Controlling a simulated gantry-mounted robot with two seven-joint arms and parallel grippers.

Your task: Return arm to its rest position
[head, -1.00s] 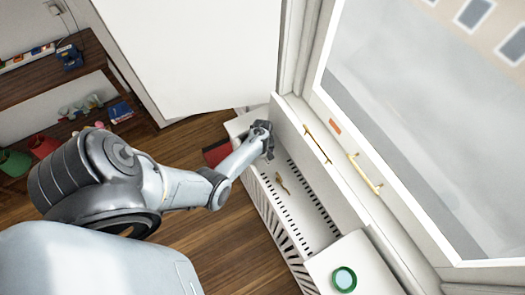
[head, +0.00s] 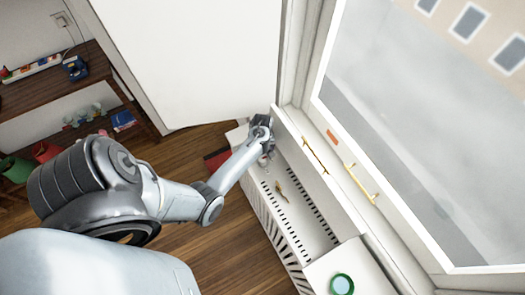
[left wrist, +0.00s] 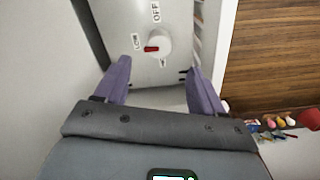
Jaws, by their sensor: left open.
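My left arm reaches in from the left in the head view. My left gripper (head: 261,127) is at the far end of the white slotted radiator cover (head: 288,208). In the left wrist view the two purple fingers of my left gripper (left wrist: 158,74) are spread apart with nothing between them. A round white knob (left wrist: 154,42) with a red pointer lies beyond the fingertips on a grey panel (left wrist: 122,25). It is apart from both fingers. The panel bears the labels "OFF" and "LOW"; another label is too small to read. My right gripper is in no view.
A window (head: 420,130) with a sill and gold-coloured handles (head: 315,154) runs along the right. A green ring-shaped object (head: 342,284) sits at the radiator's near end. A dark wooden shelf (head: 75,100) stands at the left. Wooden floor (head: 225,235) is open below the arm.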

